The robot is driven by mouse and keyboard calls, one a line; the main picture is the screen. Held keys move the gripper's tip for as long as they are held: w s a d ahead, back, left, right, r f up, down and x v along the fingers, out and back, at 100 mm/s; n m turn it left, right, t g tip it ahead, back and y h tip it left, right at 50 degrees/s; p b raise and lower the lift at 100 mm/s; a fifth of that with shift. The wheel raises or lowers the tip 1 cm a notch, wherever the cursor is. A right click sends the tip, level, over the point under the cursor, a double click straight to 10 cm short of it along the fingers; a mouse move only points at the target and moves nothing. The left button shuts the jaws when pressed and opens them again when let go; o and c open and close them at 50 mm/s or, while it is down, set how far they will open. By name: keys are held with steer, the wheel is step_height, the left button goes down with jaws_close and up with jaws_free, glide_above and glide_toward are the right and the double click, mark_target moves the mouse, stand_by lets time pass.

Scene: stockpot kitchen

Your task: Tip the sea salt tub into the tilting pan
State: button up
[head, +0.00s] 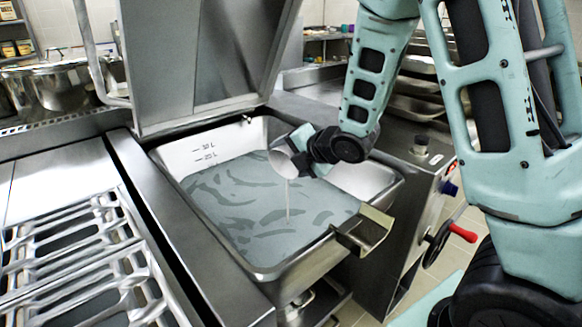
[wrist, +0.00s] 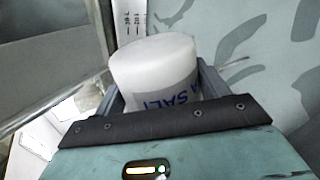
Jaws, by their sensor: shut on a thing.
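The sea salt tub (wrist: 155,72) is white with blue "SALT" lettering in the wrist view. My gripper (wrist: 160,88) is shut on it, one finger on each side. In the head view the tub (head: 283,164) is tipped over the tilting pan (head: 343,236), its pale round end facing down towards the pan. A thin pale stream falls from it to the grey-blue liquid (head: 240,195). My gripper (head: 300,156) is above the liquid, near the pan's back right. The tub's inside is hidden.
The pan's lid (head: 205,60) stands raised behind it. A pouring lip (head: 365,230) juts from the front right corner. A hand wheel with a red handle (head: 463,233) is at right. Wire racks (head: 80,255) lie at left; a large pot (head: 55,88) stands behind.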

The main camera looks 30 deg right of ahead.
steer(key=shift+s+a+n+t+h+b, duration=0.15)
steer(key=shift+a+n+t+h+b, duration=0.4)
steer(key=shift+b, duration=1.35)
steer(key=shift+c, duration=0.2)
steer(key=shift+h, duration=0.25)
steer(key=shift+s+r, duration=0.1)
stand_by(0.9)
